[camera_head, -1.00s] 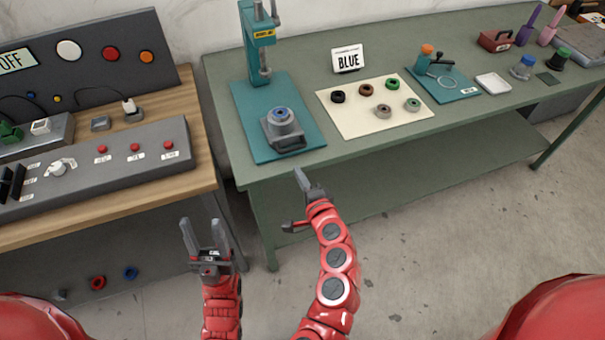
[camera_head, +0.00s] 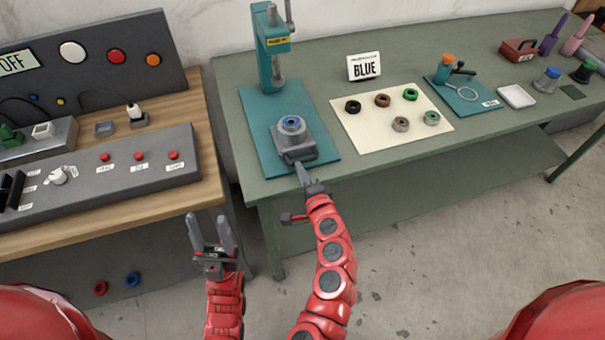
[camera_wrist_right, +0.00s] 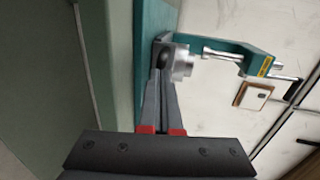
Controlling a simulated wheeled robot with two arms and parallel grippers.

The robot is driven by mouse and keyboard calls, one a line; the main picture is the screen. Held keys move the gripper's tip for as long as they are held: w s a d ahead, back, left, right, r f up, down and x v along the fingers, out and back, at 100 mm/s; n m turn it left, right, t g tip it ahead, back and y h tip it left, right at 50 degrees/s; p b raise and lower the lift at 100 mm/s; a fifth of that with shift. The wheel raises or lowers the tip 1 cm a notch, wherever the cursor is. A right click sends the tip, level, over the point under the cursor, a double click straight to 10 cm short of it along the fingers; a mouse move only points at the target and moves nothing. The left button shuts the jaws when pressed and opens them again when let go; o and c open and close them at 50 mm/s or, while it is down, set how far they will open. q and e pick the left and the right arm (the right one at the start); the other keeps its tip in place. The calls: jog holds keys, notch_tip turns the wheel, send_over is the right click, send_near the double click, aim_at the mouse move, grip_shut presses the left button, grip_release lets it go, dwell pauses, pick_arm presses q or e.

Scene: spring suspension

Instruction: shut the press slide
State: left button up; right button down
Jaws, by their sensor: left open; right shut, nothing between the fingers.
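The press (camera_head: 270,50) stands at the left end of the green bench on a teal base plate (camera_head: 255,110). Its grey slide (camera_head: 295,146) sits out in front of the ram, toward the bench's front edge, with a blue-topped round part (camera_head: 291,123) on it. My right gripper (camera_head: 302,170) is shut and empty, its tips at the slide's front face. In the right wrist view the fingers (camera_wrist_right: 163,92) reach the grey slide (camera_wrist_right: 178,60); contact is hard to tell. My left gripper (camera_head: 210,232) is open and empty, low in front of the wooden desk.
A grey control box (camera_head: 110,165) with red buttons stands on the wooden desk at left. The bench's front edge runs just under my right gripper.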

aim_at(290, 140)
jog(key=r+x, duration=0.1)
jog(key=x, duration=0.7)
jog(key=r+x, duration=0.1)
jog(key=x, duration=0.3)
jog(key=shift+w+r+b, duration=0.25)
jog(key=shift+w+b, duration=0.15)
jog(key=shift+w, duration=0.45)
jog(key=shift+w+a, duration=0.15)
jog(key=shift+r, duration=0.15)
